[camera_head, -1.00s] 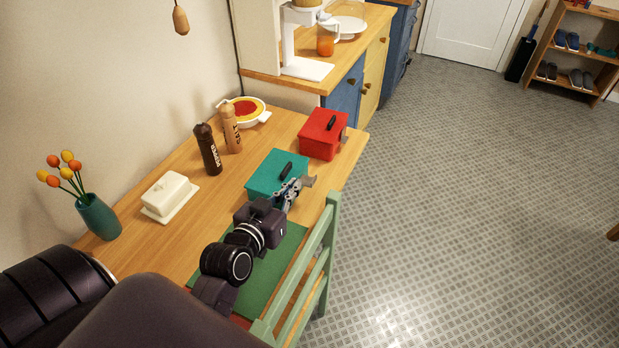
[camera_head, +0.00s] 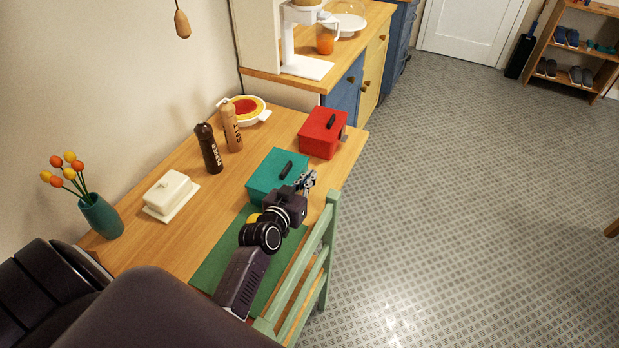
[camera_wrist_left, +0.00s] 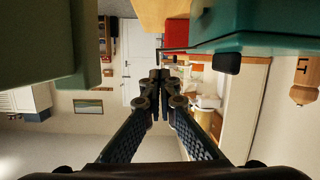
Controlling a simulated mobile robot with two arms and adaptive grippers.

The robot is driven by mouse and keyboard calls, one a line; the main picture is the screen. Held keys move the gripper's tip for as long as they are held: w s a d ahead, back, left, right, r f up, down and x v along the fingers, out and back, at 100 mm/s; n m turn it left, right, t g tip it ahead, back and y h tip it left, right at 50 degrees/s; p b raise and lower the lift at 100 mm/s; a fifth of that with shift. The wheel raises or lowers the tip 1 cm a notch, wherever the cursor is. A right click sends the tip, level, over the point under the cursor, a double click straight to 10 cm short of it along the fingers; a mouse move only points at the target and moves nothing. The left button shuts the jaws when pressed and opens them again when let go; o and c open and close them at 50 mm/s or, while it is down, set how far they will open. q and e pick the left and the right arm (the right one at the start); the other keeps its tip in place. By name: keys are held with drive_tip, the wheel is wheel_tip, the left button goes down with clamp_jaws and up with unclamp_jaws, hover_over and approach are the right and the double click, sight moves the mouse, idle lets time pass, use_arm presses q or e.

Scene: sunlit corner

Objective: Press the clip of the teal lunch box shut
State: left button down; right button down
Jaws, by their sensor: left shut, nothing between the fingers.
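The teal lunch box (camera_head: 272,178) stands closed-looking on the wooden table, with a black handle on its lid. It also shows at the upper right of the left wrist view (camera_wrist_left: 265,22), with the dark handle beside it. My left gripper (camera_head: 309,176) is at the box's right side, near the table edge. In the left wrist view its fingertips (camera_wrist_left: 160,75) meet, with nothing between them, a little apart from the box in the picture. My right gripper is not in view.
A red lunch box (camera_head: 323,133) stands behind the teal one. A green mat (camera_head: 212,268) lies in front, and a green chair (camera_head: 326,255) stands against the table's right edge. Pepper mill (camera_head: 208,150), salt mill (camera_head: 231,128) and butter dish (camera_head: 169,196) stand to the left.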

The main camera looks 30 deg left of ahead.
use_arm(q)
drive_tip(key=shift+f, duration=0.1)
idle(0.3)
drive_tip(key=shift+w+d+f+m+p, duration=0.1)
drive_tip(key=shift+d+f+m+p, duration=0.5)
drive_tip(key=shift+f, duration=0.35)
drive_tip(key=shift+d+r, duration=0.1)
drive_tip(key=s+d+r+p, duration=0.2)
drive_tip(key=s+r, duration=0.4)
drive_tip(key=s, duration=0.3)
drive_tip(key=shift+s+d, duration=0.25)
drive_tip(key=shift+d, duration=0.1)
